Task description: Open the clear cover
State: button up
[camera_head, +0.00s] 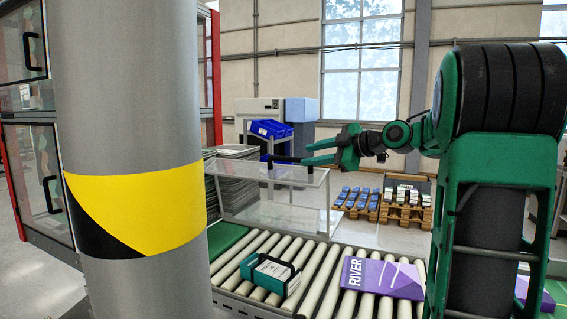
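The clear cover (262,205) is a transparent box with thin pale edges, standing over the far end of the roller conveyor (318,285). It looks closed, with its top flat. My gripper (312,152) reaches in from the right, just above the right part of the cover's top.
A teal and white package (269,277) and a purple box (382,277) lie on the rollers. A thick grey column (130,80) with a yellow and black band blocks the left. Pallets with goods (405,204) and blue bins (270,129) stand behind.

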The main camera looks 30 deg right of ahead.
aim_at(288, 159)
jog(key=x, duration=1)
jog(key=shift+w+f, duration=0.1)
jog(key=shift+w, duration=0.05)
jog(key=shift+c, duration=0.6)
grip_shut()
